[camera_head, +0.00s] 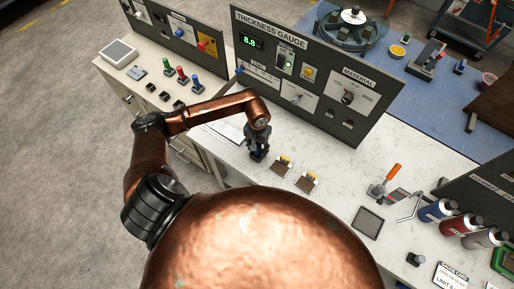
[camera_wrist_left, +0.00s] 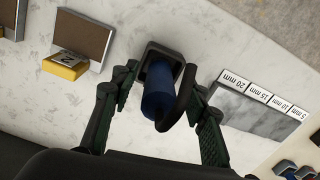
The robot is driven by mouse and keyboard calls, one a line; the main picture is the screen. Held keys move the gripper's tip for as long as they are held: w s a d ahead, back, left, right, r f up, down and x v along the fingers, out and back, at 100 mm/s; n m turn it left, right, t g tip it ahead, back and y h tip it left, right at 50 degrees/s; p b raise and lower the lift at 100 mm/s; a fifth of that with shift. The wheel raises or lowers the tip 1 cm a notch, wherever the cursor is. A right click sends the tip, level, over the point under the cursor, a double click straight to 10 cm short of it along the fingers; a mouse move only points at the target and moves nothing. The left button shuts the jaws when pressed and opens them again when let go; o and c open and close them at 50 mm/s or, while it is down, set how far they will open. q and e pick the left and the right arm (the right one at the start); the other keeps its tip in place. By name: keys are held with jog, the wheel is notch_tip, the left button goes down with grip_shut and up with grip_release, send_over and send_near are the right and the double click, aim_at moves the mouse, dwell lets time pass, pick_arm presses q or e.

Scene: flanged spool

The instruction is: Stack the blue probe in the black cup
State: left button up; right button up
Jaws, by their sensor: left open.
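The blue probe (camera_wrist_left: 159,92) is a blue cylinder with a black curved piece along one side. In the left wrist view it stands between the fingers of my left gripper (camera_wrist_left: 161,70), with space on both sides. A square black cup (camera_wrist_left: 152,46) shows at the probe's far end; I cannot tell how deep the probe sits in it. In the head view my left gripper (camera_head: 258,152) is low over the white bench and hides most of the probe and cup. The left gripper is open. My right gripper is not in view.
Brown tiles with yellow tags (camera_head: 307,183) lie to the right of the gripper. The thickness gauge panel (camera_head: 310,75) stands behind it. A grey block with millimetre labels (camera_wrist_left: 255,112) lies beside the probe. Several small black holders (camera_head: 164,96) stand on the left bench.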

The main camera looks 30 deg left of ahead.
pick_arm(q)
jog(key=shift+r, duration=0.1)
jog(key=shift+r+p, duration=0.25)
jog(key=shift+p, duration=0.2)
notch_tip(320, 180, up, 10)
jog(key=b, duration=0.2)
jog(key=shift+r+b, duration=0.25)
jog(key=shift+b, duration=0.05)
jog(key=shift+r, duration=0.75)
